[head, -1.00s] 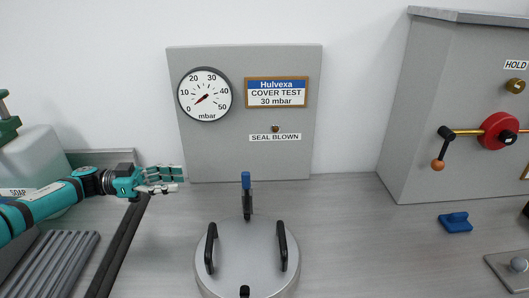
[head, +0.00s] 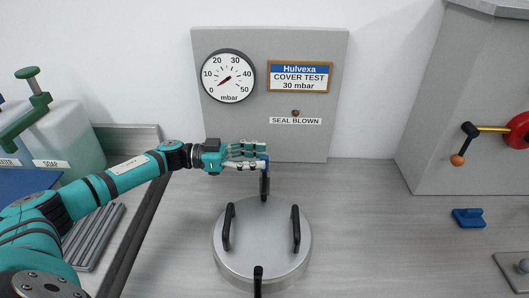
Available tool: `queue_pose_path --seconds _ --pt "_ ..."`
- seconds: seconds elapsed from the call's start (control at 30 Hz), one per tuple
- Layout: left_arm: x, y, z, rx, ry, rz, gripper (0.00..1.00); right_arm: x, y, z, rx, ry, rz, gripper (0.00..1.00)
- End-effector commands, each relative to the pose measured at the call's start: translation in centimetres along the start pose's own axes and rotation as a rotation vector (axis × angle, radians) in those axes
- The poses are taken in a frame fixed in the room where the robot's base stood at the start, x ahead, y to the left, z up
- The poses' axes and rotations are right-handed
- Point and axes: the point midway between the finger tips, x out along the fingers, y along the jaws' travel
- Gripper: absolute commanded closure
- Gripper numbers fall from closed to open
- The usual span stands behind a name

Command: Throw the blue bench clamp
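The clamp with the blue-tipped black lever (head: 264,184) stands upright at the far edge of a round grey lid (head: 266,244) on the bench. My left gripper (head: 262,158) reaches in from the left at the top of this lever. Its fingers are apart, one above the other, with the blue tip at their ends. They partly hide the tip, and I cannot tell whether they touch it. My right gripper is out of view.
The lid has two black handles (head: 228,227) and a black part (head: 258,275) at its near edge. A gauge panel (head: 335,100) stands behind. A blue block (head: 468,217) lies right. A soap bottle (head: 72,135) stands left.

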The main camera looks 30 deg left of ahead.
Motion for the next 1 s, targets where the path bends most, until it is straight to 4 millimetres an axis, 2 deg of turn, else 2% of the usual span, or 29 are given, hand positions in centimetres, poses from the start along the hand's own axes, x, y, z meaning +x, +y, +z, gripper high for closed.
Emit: queue_pose_path --seconds 0.03,0.2,0.5,0.57,0.8,1.0 --pt "0.8 0.0 -0.2 0.000 0.002 0.001 0.62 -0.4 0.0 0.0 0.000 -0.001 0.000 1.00" --pt "2.0 0.0 -0.1 0.000 0.000 -0.001 0.62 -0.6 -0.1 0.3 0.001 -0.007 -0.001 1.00" --pt "2.3 0.0 0.1 0.000 -0.001 -0.001 0.62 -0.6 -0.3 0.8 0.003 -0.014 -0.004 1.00" --pt "2.3 0.0 0.1 0.000 -0.001 -0.001 0.67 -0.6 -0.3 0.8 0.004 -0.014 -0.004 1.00" --pt "2.3 0.0 0.1 0.000 -0.001 -0.001 0.98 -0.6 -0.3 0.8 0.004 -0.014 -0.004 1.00" --pt "2.2 0.0 0.1 0.000 -0.001 -0.001 1.00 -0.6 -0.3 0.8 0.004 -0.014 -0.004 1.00"
